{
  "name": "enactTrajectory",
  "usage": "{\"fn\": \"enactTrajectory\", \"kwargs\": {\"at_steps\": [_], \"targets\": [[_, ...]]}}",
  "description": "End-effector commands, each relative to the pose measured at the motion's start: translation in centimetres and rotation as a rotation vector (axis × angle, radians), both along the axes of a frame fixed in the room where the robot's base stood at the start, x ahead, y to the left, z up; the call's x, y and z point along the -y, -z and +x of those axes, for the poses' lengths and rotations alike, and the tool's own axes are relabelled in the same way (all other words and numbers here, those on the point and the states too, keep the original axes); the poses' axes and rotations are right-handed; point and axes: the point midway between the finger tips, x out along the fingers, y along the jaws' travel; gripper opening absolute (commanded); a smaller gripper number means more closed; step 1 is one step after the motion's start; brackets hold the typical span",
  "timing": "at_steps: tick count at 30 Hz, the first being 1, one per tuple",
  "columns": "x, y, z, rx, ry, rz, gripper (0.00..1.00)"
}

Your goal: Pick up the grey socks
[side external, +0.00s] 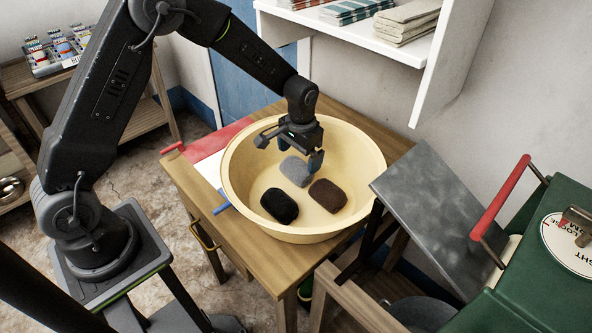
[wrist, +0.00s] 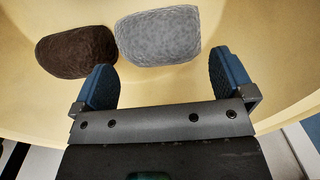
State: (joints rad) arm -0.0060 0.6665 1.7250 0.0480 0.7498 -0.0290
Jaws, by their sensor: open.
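The grey socks (side external: 294,171) are a rounded grey bundle lying in the cream basin (side external: 238,185) on the wooden table. In the wrist view the grey socks (wrist: 159,38) lie ahead of my gripper, beyond its fingertips and roughly centred between them. My gripper (side external: 289,154) is over the inside of the basin, close to the grey socks, and partly covers them in the side view. In the wrist view my gripper (wrist: 166,78) has its two blue fingers wide apart with nothing between them.
A brown bundle (side external: 327,196) lies right beside the grey one; it also shows in the wrist view (wrist: 76,52). A black bundle (side external: 280,206) lies nearer the basin's front left. The basin wall surrounds them. A grey slanted board (side external: 440,205) stands to the right.

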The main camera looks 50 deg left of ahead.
Motion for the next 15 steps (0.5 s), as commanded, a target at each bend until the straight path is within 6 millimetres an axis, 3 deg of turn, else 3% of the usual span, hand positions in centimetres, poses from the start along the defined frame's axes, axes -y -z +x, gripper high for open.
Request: {"fn": "enactTrajectory", "kwargs": {"at_steps": [9, 15], "targets": [[-0.4, 4.1, -0.8, -0.003, 0.000, 0.000, 1.00], [-0.4, 5.2, -0.7, 0.000, 0.000, -0.001, 1.00]]}}
